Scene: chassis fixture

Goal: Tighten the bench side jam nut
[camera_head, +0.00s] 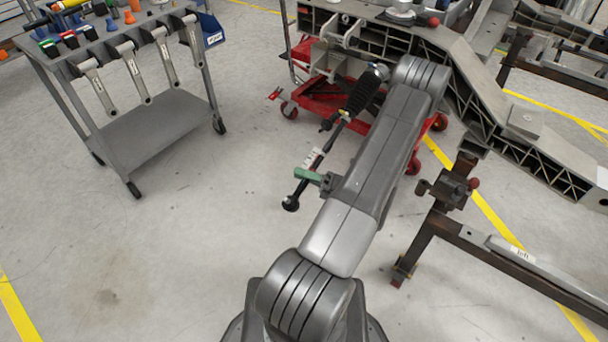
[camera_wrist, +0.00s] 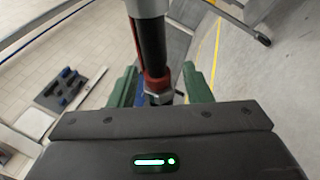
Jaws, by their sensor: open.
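A tie rod runs from a black ribbed boot (camera_head: 361,93) at the chassis fixture down to a ball-joint end (camera_head: 290,203), with a pale tag (camera_head: 313,160) on its shaft. My gripper (camera_head: 309,175) has green fingers around or beside the rod near its lower end. In the wrist view, my gripper (camera_wrist: 162,86) is open, one green finger on each side of the rod. A silver hex nut (camera_wrist: 158,98) shows between the fingers, below a red collar (camera_wrist: 155,82) and dark shaft (camera_wrist: 152,42). Finger contact with the nut cannot be told; the gripper body hides what lies below.
A grey cart (camera_head: 150,134) with several hanging wrenches (camera_head: 133,72) stands at the left. A red wheeled jack (camera_head: 330,98) stands under the grey chassis frame (camera_head: 450,75). A brown steel stand (camera_head: 428,230) is right of my arm. Floor between cart and arm is clear.

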